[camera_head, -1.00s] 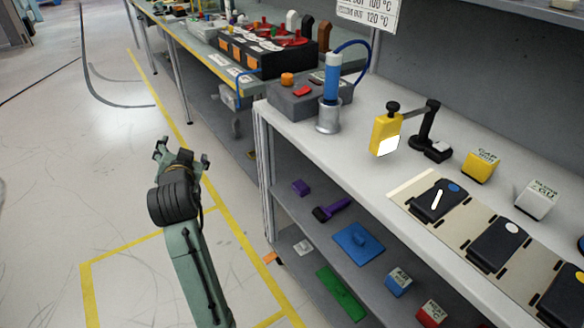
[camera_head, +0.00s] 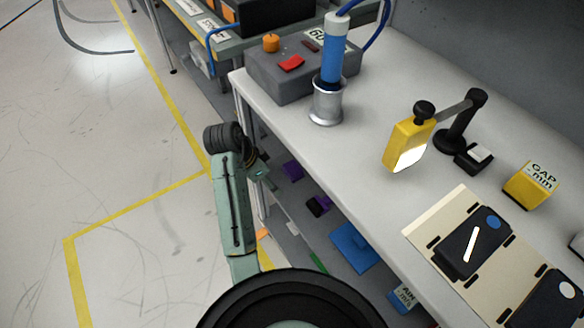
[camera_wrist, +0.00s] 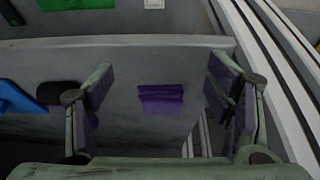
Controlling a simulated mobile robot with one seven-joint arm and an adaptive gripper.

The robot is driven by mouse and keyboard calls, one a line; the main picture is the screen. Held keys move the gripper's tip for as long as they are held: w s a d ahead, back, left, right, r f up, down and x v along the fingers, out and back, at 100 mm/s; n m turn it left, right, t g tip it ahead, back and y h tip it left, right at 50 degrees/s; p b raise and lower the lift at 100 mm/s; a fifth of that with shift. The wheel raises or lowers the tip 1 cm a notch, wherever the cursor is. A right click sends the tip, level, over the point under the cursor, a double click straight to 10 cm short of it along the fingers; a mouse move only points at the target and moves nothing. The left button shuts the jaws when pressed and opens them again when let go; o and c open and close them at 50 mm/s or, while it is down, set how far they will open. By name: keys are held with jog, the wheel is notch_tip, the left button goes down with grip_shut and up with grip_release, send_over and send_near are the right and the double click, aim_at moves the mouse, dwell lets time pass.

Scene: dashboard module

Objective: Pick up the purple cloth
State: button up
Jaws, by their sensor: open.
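The purple cloth (camera_wrist: 160,99) is a small folded piece on the grey lower shelf under the workbench. In the wrist view it lies between my two fingers, some way beyond them and touching neither. The cloth also shows in the head view (camera_head: 292,170), just right of my gripper (camera_head: 260,172). In the wrist view my gripper (camera_wrist: 160,78) is open and empty, its fingers wide apart. In the head view my gripper is at the shelf's left end, partly hidden by my wrist.
A green piece (camera_wrist: 75,3) lies lower down. The workbench top (camera_head: 370,185) overhangs the shelf. A bench leg (camera_head: 250,130) stands near my arm. Open floor lies left.

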aim_at(297, 166)
jog(key=w+d, duration=0.1)
jog(key=w+d+b, duration=0.1)
jog(key=d, duration=0.1)
jog(key=w+d, duration=0.1)
jog(key=shift+d+b, duration=0.3)
jog(key=shift+b, duration=0.1)
jog(key=d, duration=0.1)
jog(key=w+d, duration=0.1)
jog(key=w+d+p, duration=0.1)
jog(key=shift+w+d+f, duration=0.2)
jog(key=shift+d+f, duration=0.05)
jog(key=shift+f, duration=0.35)
jog(key=c, duration=1.1)
jog(key=shift+r, duration=0.1)
jog(key=shift+c, duration=0.2)
jog(key=shift+w+r+b, duration=0.1)
jog(key=shift+r+b, duration=0.2)
jog(key=shift+r, duration=0.25)
jog(key=s+a+p, duration=0.5)
jog(key=s+a, duration=0.5)
jog(key=a, duration=0.5)
jog(key=shift+r+p, duration=0.15)
jog(key=shift+p, duration=0.25)
